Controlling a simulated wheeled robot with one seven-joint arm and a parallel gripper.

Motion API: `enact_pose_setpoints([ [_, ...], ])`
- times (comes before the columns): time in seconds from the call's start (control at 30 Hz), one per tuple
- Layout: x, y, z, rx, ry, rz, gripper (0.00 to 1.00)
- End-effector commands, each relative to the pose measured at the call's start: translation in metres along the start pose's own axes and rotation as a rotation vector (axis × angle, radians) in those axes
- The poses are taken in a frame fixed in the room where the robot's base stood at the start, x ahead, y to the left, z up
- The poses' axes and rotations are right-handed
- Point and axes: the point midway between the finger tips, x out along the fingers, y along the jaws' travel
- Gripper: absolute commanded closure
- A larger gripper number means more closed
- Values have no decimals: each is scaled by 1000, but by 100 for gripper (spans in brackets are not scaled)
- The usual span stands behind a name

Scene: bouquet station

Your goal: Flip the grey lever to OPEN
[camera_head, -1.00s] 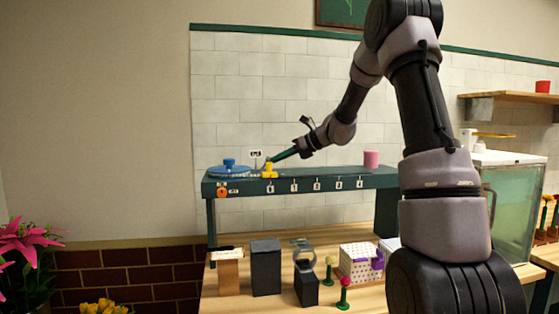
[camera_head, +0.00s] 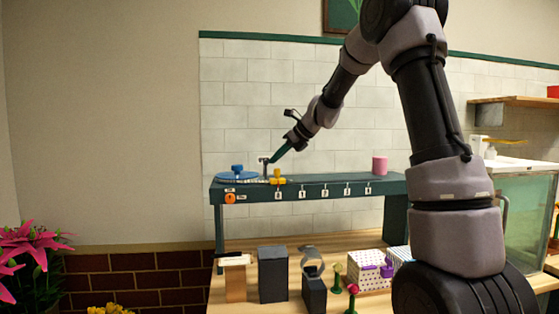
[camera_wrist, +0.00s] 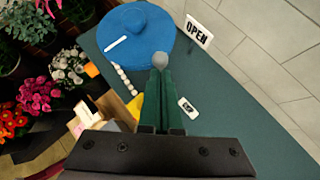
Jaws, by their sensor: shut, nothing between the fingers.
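The grey lever shows as a round grey knob (camera_wrist: 160,61) in the wrist view, right at the tips of my green fingers. I cannot tell whether they touch it; its stem is hidden. A white OPEN sign (camera_wrist: 198,32) stands beyond the knob to the right. A smaller white label (camera_wrist: 188,107), too small to read, is right of my fingers. My gripper (camera_wrist: 159,72) is shut and empty. In the head view my gripper (camera_head: 273,160) points down-left at the left end of the green shelf (camera_head: 330,187), beside a small white sign (camera_head: 263,159).
A blue round lidded piece (camera_wrist: 138,35) lies left of the knob, with a row of white beads (camera_wrist: 123,78) near it. A yellow piece (camera_head: 277,176) stands close to my fingers on the shelf. A pink cylinder (camera_head: 380,165) stands at the shelf's right. Flower pots are lower left.

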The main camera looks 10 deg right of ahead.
Motion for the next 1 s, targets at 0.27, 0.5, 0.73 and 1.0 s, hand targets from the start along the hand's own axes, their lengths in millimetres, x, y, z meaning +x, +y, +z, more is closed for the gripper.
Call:
enact_pose_setpoints([
  [0.27, -2, 0, 2, 1, 0, 0, 100],
  [0.5, -9, 0, 10, 1, -1, 0, 100],
  [0.73, -11, 0, 11, 2, 0, 0, 100],
  [1.0, -14, -2, 10, 1, 0, -1, 100],
])
